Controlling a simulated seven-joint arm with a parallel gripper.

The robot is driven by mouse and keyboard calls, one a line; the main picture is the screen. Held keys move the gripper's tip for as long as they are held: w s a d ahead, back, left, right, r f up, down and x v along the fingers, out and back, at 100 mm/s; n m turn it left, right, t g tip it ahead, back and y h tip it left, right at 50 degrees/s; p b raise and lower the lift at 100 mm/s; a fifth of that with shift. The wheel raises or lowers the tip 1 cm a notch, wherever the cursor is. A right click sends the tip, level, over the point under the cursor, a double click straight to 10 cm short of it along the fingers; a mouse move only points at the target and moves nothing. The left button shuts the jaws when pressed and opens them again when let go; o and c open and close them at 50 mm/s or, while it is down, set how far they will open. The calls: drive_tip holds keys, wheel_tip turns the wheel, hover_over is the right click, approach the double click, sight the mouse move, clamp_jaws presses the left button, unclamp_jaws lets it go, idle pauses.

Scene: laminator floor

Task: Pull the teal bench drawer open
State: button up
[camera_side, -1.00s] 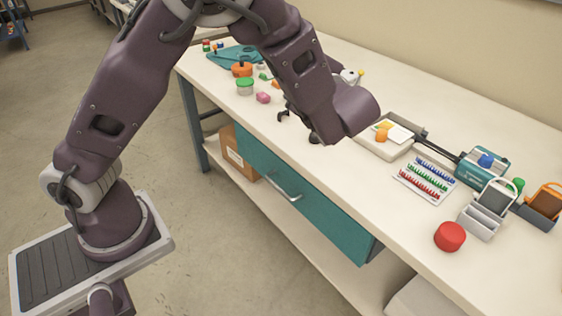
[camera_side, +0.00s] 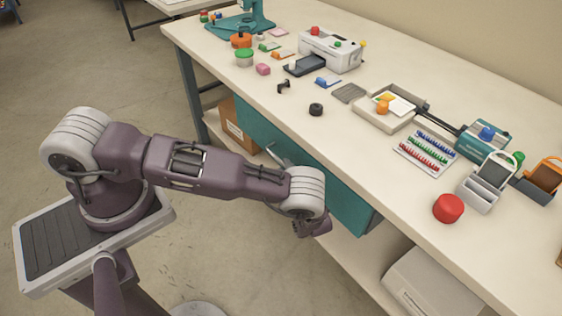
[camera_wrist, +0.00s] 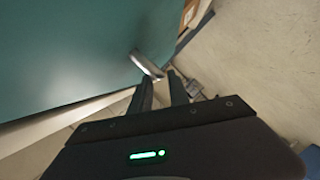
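The teal drawer (camera_side: 345,204) sits under the bench top, its front near the bench edge; how far it is open I cannot tell. Its silver bar handle (camera_side: 276,154) shows only in part in the side view, behind my arm. In the wrist view the teal front (camera_wrist: 60,50) fills the upper left, and the handle (camera_wrist: 146,64) stands out just beyond my fingertips. My gripper (camera_wrist: 160,80) is open, with a gap between its two dark fingers. One handle end lines up with this gap; contact is not visible. In the side view my gripper (camera_side: 316,228) is low before the drawer, its fingers hidden.
A cardboard box (camera_side: 237,135) and a pale box (camera_side: 440,285) are on the lower shelf. The floor before the bench is clear.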

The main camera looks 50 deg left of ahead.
sight(283, 165)
drive_tip(key=x, duration=0.4)
drive_tip(key=shift+w+a+f, duration=0.1)
drive_tip(key=shift+a, duration=0.15)
clamp_jaws()
idle(1.1)
